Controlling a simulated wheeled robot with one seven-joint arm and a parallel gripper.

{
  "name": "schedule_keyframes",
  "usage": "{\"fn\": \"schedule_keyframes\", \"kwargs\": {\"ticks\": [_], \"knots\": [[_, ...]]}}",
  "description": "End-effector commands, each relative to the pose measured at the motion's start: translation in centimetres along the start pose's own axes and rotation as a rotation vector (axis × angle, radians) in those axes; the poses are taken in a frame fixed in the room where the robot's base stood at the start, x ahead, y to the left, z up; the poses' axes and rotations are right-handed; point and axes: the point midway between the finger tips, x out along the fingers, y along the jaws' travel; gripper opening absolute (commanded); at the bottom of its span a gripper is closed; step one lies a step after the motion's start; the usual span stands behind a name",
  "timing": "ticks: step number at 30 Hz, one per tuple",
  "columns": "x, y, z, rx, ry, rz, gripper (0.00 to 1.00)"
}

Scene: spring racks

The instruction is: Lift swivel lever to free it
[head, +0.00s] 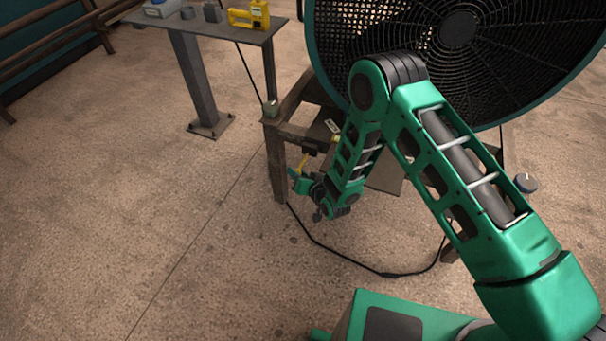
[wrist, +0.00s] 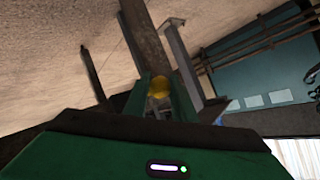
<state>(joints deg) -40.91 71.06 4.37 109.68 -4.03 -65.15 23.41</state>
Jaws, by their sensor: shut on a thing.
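The swivel lever shows as a small yellow piece (head: 301,162) at the left side of the fan's stand in the head view. In the wrist view its rounded yellow end (wrist: 159,87) sits between my two green fingers. My gripper (head: 297,176) is at the lower end of this yellow piece, beside the stand's front leg, and is shut on it. My gripper also fills the lower part of the wrist view (wrist: 160,101). My fingers and the dim light hide the lever's pivot and how it is seated.
The brown stand (head: 277,160) carries a large round fan (head: 455,30). A black cable (head: 340,255) lies on the floor below it. A metal table (head: 205,30) with a yellow tool (head: 250,15) stands at the back left. The floor at left is clear.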

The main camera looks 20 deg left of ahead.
Motion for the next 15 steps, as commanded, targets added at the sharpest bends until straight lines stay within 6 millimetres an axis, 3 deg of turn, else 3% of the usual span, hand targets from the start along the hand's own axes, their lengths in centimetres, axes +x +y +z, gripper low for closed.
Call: {"fn": "schedule_keyframes", "kwargs": {"ticks": [14,15], "knots": [[0.24,-0.31,-1.02,-0.012,0.019,-0.005,0.00],[0.25,-0.31,-1.04,-0.012,0.020,-0.005,0.31]]}}
